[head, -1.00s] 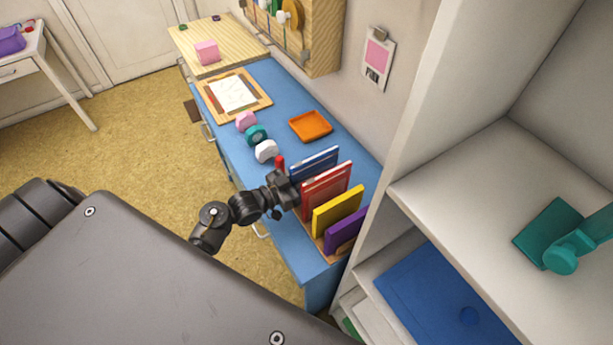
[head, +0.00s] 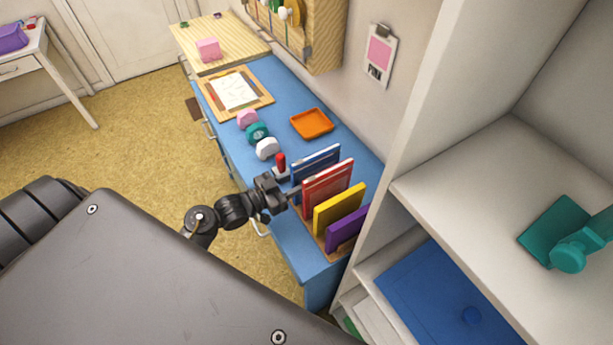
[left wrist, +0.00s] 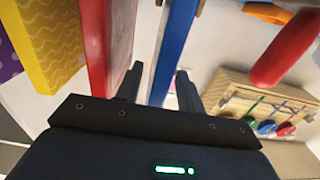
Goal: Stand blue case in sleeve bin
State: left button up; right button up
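The blue case (head: 322,160) stands upright at the far end of a row of cases in the wooden sleeve bin (head: 333,259) on the blue counter. My left gripper (head: 288,197) is at the near edge of the blue case, beside the red case (head: 328,187). In the left wrist view the blue case (left wrist: 175,45) passes between my two open fingers (left wrist: 158,84), with a visible gap on the left finger's side. The bin floor under the blue case is hidden. My right gripper is not in view.
Yellow (head: 338,209) and purple (head: 347,230) cases stand in the bin's nearer slots. A red-handled stamp (head: 281,163) stands close to my left gripper. White (head: 267,148), teal (head: 257,133) and pink (head: 247,119) items line the counter, near an orange tray (head: 312,123). A shelf unit (head: 432,165) rises at right.

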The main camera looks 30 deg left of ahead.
pick_arm(q)
jog(key=b+v, duration=0.1)
jog(key=v, duration=0.5)
jog(key=shift+s+a+f, duration=0.1)
jog(key=shift+s+a, duration=0.1)
jog(key=shift+s, duration=0.1)
jog(key=shift+v, duration=0.75)
